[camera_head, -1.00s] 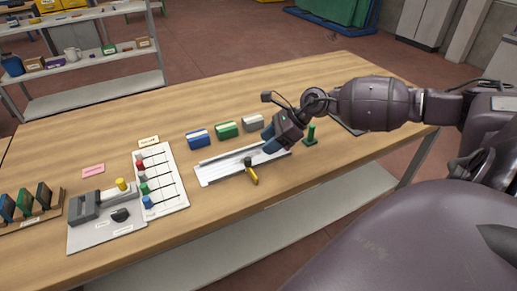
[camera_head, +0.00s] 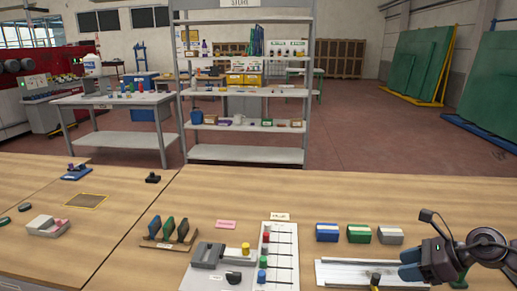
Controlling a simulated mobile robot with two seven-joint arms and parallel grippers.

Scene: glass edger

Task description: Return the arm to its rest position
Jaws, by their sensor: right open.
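My right gripper (camera_head: 409,265) is at the lower right of the head view, above the right end of the light metal channel tray (camera_head: 340,271) on the wooden bench. Its blue-tipped fingers are open, and I see nothing held between them. The arm behind it runs out of the right edge. A green piece (camera_head: 460,279) shows partly behind the gripper. My left gripper is not in view.
Blue (camera_head: 327,232), green (camera_head: 359,233) and grey (camera_head: 390,235) blocks stand behind the tray. A white board with coloured knobs (camera_head: 284,240) and a grey fixture (camera_head: 212,256) lie left. A shelf rack (camera_head: 245,154) stands beyond the bench.

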